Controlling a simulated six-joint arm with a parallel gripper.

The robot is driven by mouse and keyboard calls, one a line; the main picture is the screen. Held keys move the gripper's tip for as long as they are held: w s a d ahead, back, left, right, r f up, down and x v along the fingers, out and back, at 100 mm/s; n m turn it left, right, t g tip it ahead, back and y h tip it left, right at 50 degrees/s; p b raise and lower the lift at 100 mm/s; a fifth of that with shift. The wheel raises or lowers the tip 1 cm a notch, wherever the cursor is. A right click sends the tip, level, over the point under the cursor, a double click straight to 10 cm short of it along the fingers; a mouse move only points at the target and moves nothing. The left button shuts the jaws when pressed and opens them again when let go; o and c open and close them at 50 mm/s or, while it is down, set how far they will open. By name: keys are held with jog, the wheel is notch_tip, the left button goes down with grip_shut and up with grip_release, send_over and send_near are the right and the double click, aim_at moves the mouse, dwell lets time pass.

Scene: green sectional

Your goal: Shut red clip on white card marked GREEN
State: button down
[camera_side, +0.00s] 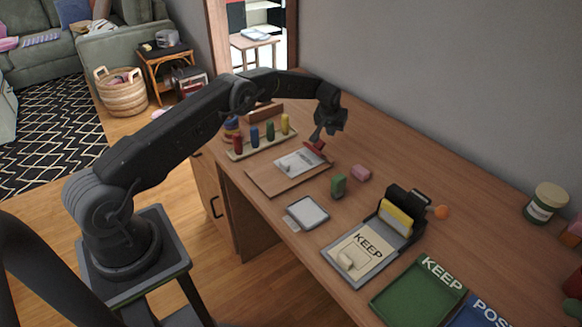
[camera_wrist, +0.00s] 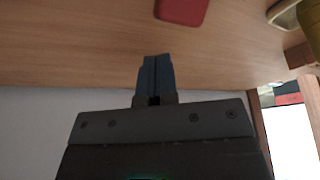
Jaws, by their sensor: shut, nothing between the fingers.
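The white card (camera_side: 299,160) lies on a brown wooden board (camera_side: 262,179) on the desk; its marking is too small to read. The red clip (camera_side: 315,146) is at the card's far right corner. I cannot tell from here whether it grips the card. In the wrist view a red piece, apparently the clip (camera_wrist: 182,9), shows at the top edge, partly cut off. My gripper (camera_side: 318,138) is above and close to the clip. In the wrist view its fingertips (camera_wrist: 156,58) are together and empty, and appear apart from the red piece.
A rack (camera_side: 240,154) with several coloured pegs stands beyond the board. A green block (camera_side: 338,186) and a pink block (camera_side: 361,173) stand nearer.

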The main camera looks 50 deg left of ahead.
jog(key=shift+f, duration=0.25)
jog(key=shift+f, duration=0.3)
jog(key=shift+f, duration=0.25)
jog(key=shift+f, duration=0.35)
jog(key=shift+s+r, duration=0.25)
jog(key=shift+s, duration=1.3)
jog(key=shift+r, duration=0.1)
notch_tip(320, 180, up, 7)
dwell(1.0)
